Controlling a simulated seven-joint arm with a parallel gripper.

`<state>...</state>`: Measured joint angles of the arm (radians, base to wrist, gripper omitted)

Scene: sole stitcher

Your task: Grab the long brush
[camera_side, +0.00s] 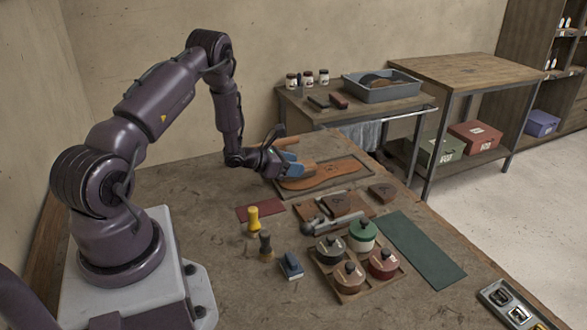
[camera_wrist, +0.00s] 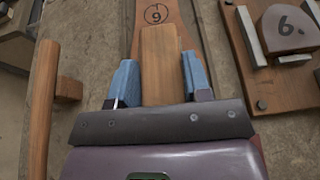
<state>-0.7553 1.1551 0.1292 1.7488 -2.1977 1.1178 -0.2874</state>
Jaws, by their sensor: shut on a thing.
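My gripper (camera_side: 291,170), with blue finger pads, is low over the far part of the workbench. In the wrist view my gripper (camera_wrist: 157,78) is shut on a light wooden bar, which looks like the long brush (camera_wrist: 162,48). Its plain wooden back or handle shows between the pads, and no bristles are visible. A tan leather sole (camera_side: 333,173) lies under and beyond it in a dark frame; its marked end (camera_wrist: 157,13) shows in the wrist view. I cannot tell whether the brush touches the sole.
A long wooden handle (camera_wrist: 42,105) lies left of my gripper in the wrist view. A board with a part marked 6 (camera_wrist: 287,28) is at right. Lidded pots (camera_side: 362,234), a yellow-handled tool (camera_side: 253,218) and a green mat (camera_side: 422,250) occupy the nearer bench.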

